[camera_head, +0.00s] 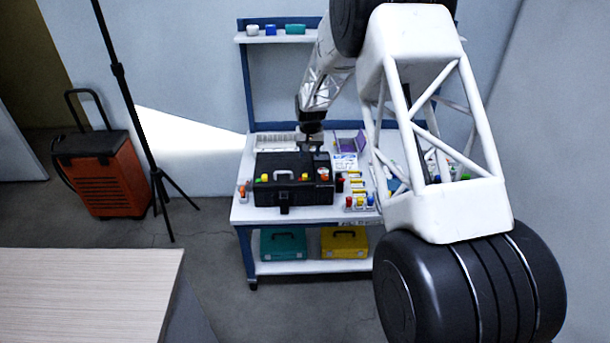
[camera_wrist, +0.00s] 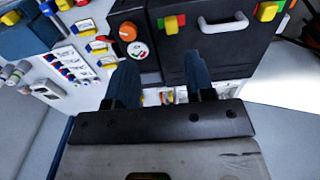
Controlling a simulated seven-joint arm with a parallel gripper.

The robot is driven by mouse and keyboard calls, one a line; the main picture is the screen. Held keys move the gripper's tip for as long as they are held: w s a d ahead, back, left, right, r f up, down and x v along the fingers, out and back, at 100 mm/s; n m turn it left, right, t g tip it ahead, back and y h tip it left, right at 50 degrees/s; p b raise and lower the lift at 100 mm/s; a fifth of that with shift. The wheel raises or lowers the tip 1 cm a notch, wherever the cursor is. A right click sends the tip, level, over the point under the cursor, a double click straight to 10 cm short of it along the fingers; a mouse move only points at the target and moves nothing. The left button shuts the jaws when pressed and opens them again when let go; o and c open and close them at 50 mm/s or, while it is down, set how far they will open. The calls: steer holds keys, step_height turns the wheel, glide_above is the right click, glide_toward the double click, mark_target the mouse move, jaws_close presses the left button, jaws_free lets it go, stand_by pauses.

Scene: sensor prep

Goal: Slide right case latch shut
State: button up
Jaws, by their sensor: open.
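The black case (camera_head: 270,193) lies on the white bench, its lid facing up with a pale handle (camera_head: 284,174) in the middle. The right case latch (camera_head: 305,177) is a small yellow tab with red and green beside it; it also shows in the wrist view (camera_wrist: 173,24). The left latch (camera_head: 264,177) sits across the handle, and shows at the top right of the wrist view (camera_wrist: 268,11). My gripper (camera_wrist: 160,62) is open, with nothing seen between its dark fingers. It hangs at the back of the case, apart from the right latch.
An orange knob (camera_wrist: 128,31) and a round gauge (camera_wrist: 138,50) sit beside the right latch. Yellow-tabbed parts (camera_head: 356,183) and small bottles stand right of the case. A pale rack (camera_head: 275,142) and purple box (camera_head: 350,143) are behind. Bench floor at front left is clear.

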glide_above(305, 176)
step_height(305, 176, down, 5)
steer(key=shift+w+f, duration=0.15)
steer(key=shift+f, duration=3.85)
jaws_close()
